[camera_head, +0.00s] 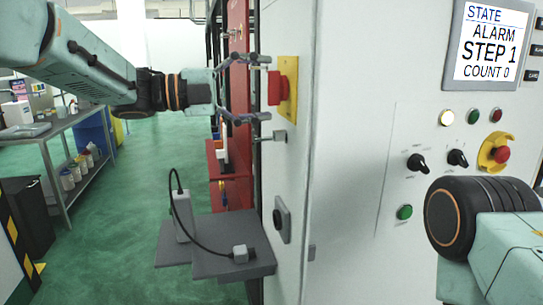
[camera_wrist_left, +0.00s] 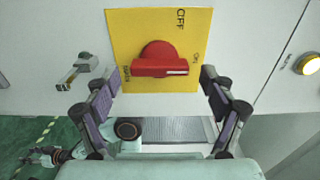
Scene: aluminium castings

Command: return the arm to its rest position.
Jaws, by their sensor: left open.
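My left gripper (camera_head: 266,89) reaches in from the left in the head view. Its fingers are spread open on either side of a red rotary switch (camera_head: 277,88) on a yellow plate (camera_head: 291,90), with nothing between them. In the left wrist view the red handle (camera_wrist_left: 160,66) lies crosswise on the yellow plate (camera_wrist_left: 125,32), beyond the open fingers and apart from them. Part of my right arm (camera_head: 497,250) shows at the lower right of the head view. A small dark shape at lower left in the left wrist view may be my right gripper; its jaws are unclear.
The white cabinet (camera_head: 345,70) stands close beside my left gripper. A latch (camera_head: 274,136) sticks out below the switch. A grey shelf (camera_head: 215,232) carries a cabled device (camera_head: 182,222). A workbench (camera_head: 55,130) stands at left; green floor (camera_head: 135,180) is clear between.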

